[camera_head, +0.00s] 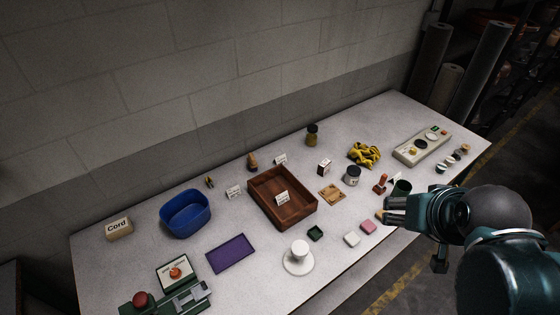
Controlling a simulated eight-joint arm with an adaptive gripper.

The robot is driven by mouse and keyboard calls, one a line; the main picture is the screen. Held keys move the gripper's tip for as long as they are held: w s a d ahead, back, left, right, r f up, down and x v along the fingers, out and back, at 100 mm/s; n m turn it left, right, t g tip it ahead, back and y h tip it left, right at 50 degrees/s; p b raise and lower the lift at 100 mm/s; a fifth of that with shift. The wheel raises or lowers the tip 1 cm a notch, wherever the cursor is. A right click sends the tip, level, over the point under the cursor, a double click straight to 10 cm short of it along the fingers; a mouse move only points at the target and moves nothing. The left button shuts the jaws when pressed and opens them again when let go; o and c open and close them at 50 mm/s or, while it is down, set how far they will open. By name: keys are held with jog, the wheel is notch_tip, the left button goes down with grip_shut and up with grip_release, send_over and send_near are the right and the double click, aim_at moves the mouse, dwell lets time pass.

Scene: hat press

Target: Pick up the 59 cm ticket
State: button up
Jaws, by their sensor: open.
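Several small white cards with dark print stand on the table. One card (233,192) is right of the blue tub, one card (280,159) is behind the wooden tray, and one card (282,198) stands in the tray. Another pale card (395,178) shows partly behind the dark green cup. The print is too small to read, so I cannot tell which is the 59 cm ticket. My gripper (389,211) is open at the table's front right edge, apart from these cards. It partly hides a small tan block.
A wooden tray (262,214) stands mid-table, with a blue tub (185,223) to its left. A red-handled stamp (380,184) and dark green cup (401,188) are near my gripper. A white stand (298,258), pink block (368,227) and white block (352,239) lie along the front.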

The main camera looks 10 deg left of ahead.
jog(key=shift+o, duration=0.5)
jog(key=w+a+n+g, duration=0.15)
jog(key=w+a, duration=0.35)
jog(key=w, duration=0.5)
jog(key=w+a+r+n+g, duration=0.1)
jog(key=w+a+n, duration=0.1)
jog(key=w+a, duration=0.5)
jog(key=w+a+n+g, duration=0.1)
jog(key=w+a, duration=0.3)
jog(key=w, duration=0.8)
jog(key=w+a+f+n+g, duration=0.1)
jog(key=w+a+f, duration=0.4)
jog(key=a+f, duration=0.2)
jog(key=w+a+f+n+g, duration=0.1)
jog(key=w+a+f+n, duration=0.1)
jog(key=w+a+f, duration=0.4)
jog(key=w+a+f+n+g, duration=0.1)
jog(key=w+a+f, duration=0.5)
jog(key=a+f, duration=0.2)
jog(key=shift+a+f+n+g+p, duration=0.15)
jog(key=shift+a+f+g+p, duration=0.05)
jog(key=shift+f, duration=0.45)
jog(key=shift+a+f+n+g+p, duration=0.1)
jog(key=shift+a+f+g+p, duration=0.1)
jog(key=shift+f, duration=0.4)
jog(key=shift+a+f, duration=0.3)
jog(key=shift+f, duration=0.15)
jog(key=shift+f, duration=0.15)
